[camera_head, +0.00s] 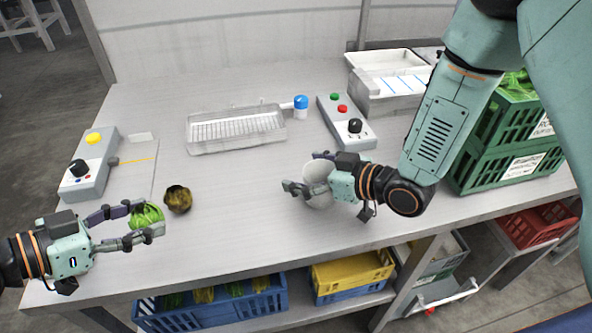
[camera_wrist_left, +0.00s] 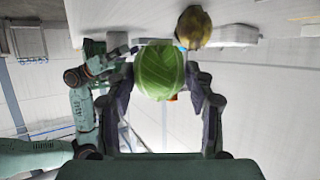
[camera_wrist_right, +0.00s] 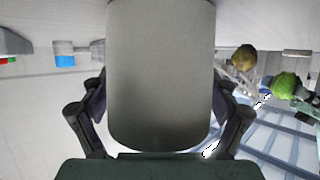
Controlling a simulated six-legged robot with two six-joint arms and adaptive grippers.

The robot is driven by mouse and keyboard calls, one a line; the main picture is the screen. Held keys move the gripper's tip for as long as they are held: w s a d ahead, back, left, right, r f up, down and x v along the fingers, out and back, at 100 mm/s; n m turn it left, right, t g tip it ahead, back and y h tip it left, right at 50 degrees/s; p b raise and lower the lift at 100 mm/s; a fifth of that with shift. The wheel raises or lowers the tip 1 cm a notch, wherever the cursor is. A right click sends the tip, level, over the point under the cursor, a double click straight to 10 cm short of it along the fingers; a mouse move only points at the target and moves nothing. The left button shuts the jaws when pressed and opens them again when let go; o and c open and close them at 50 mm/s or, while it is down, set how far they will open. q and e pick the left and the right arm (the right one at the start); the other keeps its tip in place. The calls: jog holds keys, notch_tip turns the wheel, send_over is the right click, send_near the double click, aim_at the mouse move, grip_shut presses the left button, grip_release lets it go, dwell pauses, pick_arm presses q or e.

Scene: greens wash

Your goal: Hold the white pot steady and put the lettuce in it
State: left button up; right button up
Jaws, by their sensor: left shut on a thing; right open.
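The green lettuce (camera_head: 146,215) is at the left of the table in the head view. My left gripper (camera_head: 136,222) is shut on it, with a finger on each side; the lettuce (camera_wrist_left: 160,71) fills the space between the fingertips in the left wrist view. The white pot (camera_head: 318,184) stands right of the table's middle, partly hidden by my right gripper (camera_head: 305,187). My right gripper is open, with its fingers on either side of the pot; the pot wall (camera_wrist_right: 160,75) fills the middle of the right wrist view. The pot's inside is largely hidden.
A brownish, withered head (camera_head: 178,199) lies just right of the lettuce. A clear rack tray (camera_head: 236,130), a left control box (camera_head: 90,165) and a right control box (camera_head: 347,123) stand further back. Green crates (camera_head: 510,150) are at the right.

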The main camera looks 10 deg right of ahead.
jog(key=shift+c, duration=0.4)
jog(key=shift+d, duration=0.1)
jog(key=c, duration=1.1)
jog(key=shift+c, duration=0.7)
